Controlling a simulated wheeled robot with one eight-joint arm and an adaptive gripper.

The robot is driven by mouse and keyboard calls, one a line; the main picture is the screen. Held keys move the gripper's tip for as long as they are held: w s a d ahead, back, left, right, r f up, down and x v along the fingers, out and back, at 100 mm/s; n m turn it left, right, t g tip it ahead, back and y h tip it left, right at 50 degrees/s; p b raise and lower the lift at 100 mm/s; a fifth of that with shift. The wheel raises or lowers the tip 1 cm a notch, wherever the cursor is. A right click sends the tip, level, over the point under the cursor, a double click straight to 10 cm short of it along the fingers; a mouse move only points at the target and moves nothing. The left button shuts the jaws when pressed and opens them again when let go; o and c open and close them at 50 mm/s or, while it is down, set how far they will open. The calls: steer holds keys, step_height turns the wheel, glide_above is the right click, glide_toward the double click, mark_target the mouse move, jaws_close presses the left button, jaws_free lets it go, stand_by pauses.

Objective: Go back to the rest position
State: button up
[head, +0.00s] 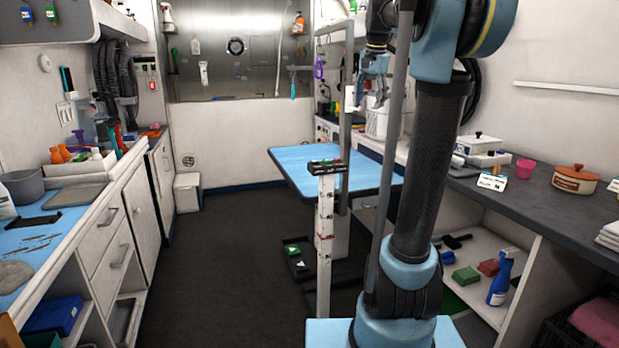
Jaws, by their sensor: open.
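My arm stands upright in the right half of the head view, its upper part bent over near the top edge. My gripper (372,84) hangs from it in front of the back right shelving. It is open and I see nothing between its fingers. It is raised above the level of the blue grooming table (285,158) and apart from it. Part of the gripper is hard to make out against the grey post behind it.
A marked white post (325,245) stands near the table. The left counter (100,200) holds a grey bin (25,187). The right counter (540,205) holds a lidded pot (575,178) and a pink cup (525,169). A blue spray bottle (499,280) stands below. The dark floor (220,270) is clear at left.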

steer(key=s+a+f+n, duration=0.2)
steer(key=s+f+n, duration=0.7)
steer(key=s+f, duration=2.6)
step_height(320, 180, down, 3)
steer(key=shift+s+r+g, duration=0.1)
steer(key=shift+s+g, duration=0.25)
steer(key=shift+g, duration=0.05)
